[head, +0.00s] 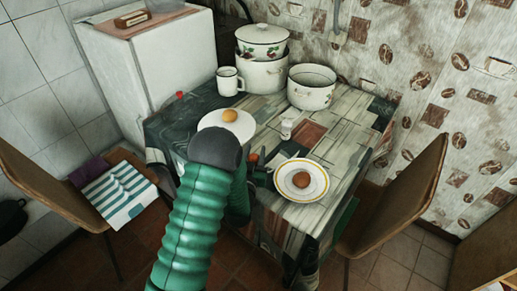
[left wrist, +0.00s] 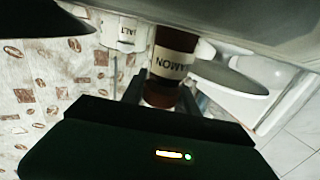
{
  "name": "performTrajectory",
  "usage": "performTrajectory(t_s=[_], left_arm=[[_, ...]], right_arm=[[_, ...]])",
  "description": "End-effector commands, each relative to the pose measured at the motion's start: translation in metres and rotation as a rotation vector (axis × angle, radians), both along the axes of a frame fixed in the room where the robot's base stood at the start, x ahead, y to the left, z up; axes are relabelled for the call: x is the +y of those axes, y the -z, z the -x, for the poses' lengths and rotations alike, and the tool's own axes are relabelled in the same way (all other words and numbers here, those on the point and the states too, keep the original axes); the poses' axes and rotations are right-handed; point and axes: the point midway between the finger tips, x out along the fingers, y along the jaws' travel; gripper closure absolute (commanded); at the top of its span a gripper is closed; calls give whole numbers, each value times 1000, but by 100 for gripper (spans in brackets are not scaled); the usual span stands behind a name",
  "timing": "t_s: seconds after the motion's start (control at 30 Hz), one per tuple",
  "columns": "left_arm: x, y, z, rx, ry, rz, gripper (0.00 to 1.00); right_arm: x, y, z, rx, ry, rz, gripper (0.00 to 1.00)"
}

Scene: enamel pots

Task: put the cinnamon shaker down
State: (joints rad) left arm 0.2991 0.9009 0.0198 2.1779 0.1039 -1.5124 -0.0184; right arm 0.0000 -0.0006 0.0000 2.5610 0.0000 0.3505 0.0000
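The cinnamon shaker (left wrist: 172,62) is reddish brown with a pale label, upside down in the left wrist view. It sits between the two fingers of my left gripper (left wrist: 160,97), which appear closed on its sides. In the head view, my left gripper (head: 262,171) is at the table's near edge, partly hidden by my green arm. Only a small reddish part of the shaker (head: 254,158) shows there. I cannot tell whether its base touches the table (head: 262,117). A white salt shaker (head: 286,129) stands just beyond; it also shows in the left wrist view (left wrist: 125,30). My right gripper is out of view.
A plate with a brown bun (head: 301,180) lies to the right, and a white plate (head: 240,122) with a round roll lies to the left. A white mug (head: 229,82) and enamel pots (head: 311,88) stand at the back. Chairs flank the table.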

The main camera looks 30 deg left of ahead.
Motion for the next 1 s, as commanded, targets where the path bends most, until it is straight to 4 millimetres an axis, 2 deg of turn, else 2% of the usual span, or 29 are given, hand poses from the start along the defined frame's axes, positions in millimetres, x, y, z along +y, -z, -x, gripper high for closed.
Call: performTrajectory(t_s=[0.1,0.13,0.3,0.57,0.67,0.77,1.0], left_arm=[[-1,-2,0,0,0,0,100],[-1,-1,0,2,0,0,63],[-1,-1,0,1,0,0,43],[0,-1,0,1,0,0,43],[-2,-1,6,3,0,1,43],[-9,-1,22,3,0,0,43],[-33,0,79,5,1,2,43]], right_arm=[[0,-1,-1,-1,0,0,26],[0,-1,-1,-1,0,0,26],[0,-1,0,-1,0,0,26],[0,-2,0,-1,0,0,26],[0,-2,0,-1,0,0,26],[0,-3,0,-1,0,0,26],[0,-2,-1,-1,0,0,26]])
